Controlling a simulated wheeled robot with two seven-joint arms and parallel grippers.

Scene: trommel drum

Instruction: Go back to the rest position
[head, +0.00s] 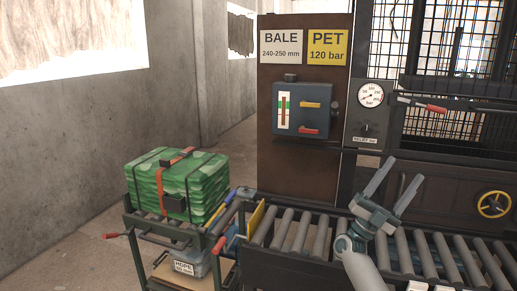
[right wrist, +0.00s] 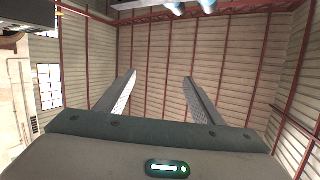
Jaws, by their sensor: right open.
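My right gripper (head: 395,184) stands over the roller conveyor in the head view, at the right of centre. Its two fingers are spread apart and point up, with nothing between them. In the right wrist view the same open fingers (right wrist: 160,95) show against the ribbed wall and roof of the hall, empty. My left gripper does not show in either view.
The roller conveyor (head: 428,254) runs along the front right. A strapped green bale (head: 190,182) sits on a cart at the left. Behind stand a panel with a blue box (head: 303,108), a pressure gauge (head: 370,95) and a yellow handwheel (head: 493,204).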

